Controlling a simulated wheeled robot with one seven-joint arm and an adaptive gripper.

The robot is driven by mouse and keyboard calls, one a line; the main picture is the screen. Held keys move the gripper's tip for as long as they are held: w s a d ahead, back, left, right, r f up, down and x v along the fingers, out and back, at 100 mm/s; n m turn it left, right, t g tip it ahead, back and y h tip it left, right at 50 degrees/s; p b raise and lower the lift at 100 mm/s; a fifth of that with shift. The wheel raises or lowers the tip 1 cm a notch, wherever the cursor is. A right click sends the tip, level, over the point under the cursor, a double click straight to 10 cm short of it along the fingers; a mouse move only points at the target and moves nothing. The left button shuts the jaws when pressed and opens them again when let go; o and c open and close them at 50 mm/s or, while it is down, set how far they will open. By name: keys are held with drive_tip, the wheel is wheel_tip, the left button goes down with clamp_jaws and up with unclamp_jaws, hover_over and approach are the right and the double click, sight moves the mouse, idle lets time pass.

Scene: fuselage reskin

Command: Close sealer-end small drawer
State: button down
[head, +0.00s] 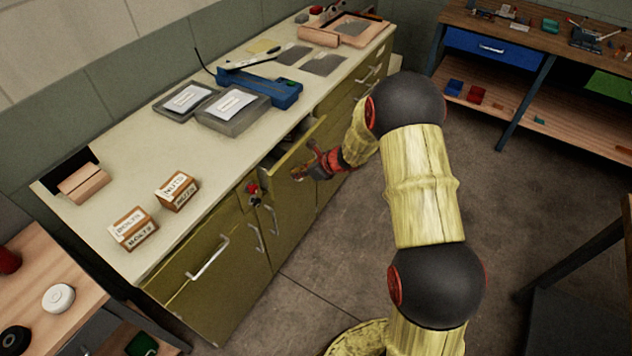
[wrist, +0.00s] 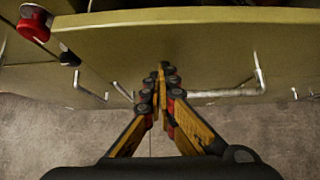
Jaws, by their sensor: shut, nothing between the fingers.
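A small olive drawer (head: 296,152) in the long bench stands part-way open in the head view, its front out past the bench face. Its front (wrist: 220,40) and a metal handle (wrist: 222,93) also show in the wrist view. My gripper (head: 299,174) is shut and empty, its tips at the drawer front. In the wrist view, my gripper (wrist: 161,72) points at the lower part of the front, left of most of the handle. I cannot tell whether the tips touch it.
Red and black knobs (head: 253,190) stick out left of the drawer. BOLTS (head: 132,228) and NUTS (head: 177,190) boxes, grey cases (head: 232,110) and a blue tool (head: 262,86) lie on the bench top. A workbench with a blue drawer (head: 492,47) stands at right. The floor between is clear.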

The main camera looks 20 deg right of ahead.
sight(289, 165)
drive_tip(key=shift+w+a, duration=0.85)
drive_tip(key=shift+w, duration=0.25)
drive_tip(key=shift+w+a, duration=0.8)
drive_tip(key=shift+w, duration=0.3)
drive_tip(key=shift+r, duration=0.1)
